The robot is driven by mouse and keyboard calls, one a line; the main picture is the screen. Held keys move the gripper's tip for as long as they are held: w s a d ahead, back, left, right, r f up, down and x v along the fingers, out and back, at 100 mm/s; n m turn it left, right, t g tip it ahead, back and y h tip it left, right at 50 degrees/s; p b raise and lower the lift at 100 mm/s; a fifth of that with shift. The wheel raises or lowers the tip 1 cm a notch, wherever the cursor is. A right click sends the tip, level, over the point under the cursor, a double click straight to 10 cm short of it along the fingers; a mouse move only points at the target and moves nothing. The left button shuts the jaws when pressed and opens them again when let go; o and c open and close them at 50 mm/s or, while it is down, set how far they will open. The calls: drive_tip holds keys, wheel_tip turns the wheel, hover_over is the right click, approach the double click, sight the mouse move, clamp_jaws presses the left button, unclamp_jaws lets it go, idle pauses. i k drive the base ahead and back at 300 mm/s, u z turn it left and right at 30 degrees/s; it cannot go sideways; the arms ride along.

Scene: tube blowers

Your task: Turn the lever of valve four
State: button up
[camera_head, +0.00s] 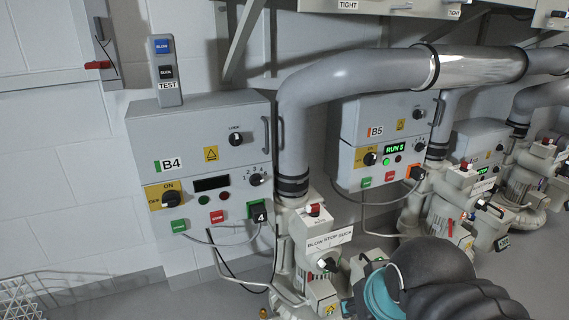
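A plate reading "BLOW STOP SUCK" (329,240) sits on the pale blower unit below the B4 cabinet. A dark knob or lever with a pale edge (327,264) is just under this plate. A small red-topped part (315,210) stands above the plate. A dark block marked "4" (260,217) is on the lower right of the B4 cabinet (198,150). I cannot tell for certain which part is the lever of valve four. My dark arm with a teal ring covers the bottom right, beside the blower. I cannot make out my gripper's fingers.
A thick grey pipe (340,85) rises behind the blower and bends right. The B5 cabinet (387,115) and more blowers stand to the right. A cable (220,243) hangs below B4. A wire basket (22,297) is at the lower left. The floor beside it is clear.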

sight(329, 264)
drive_tip(key=z, duration=1.35)
drive_tip(key=k, duration=1.05)
drive_tip(key=u, duration=1.15)
drive_tip(key=i, duration=0.5)
drive_tip(key=u, duration=0.15)
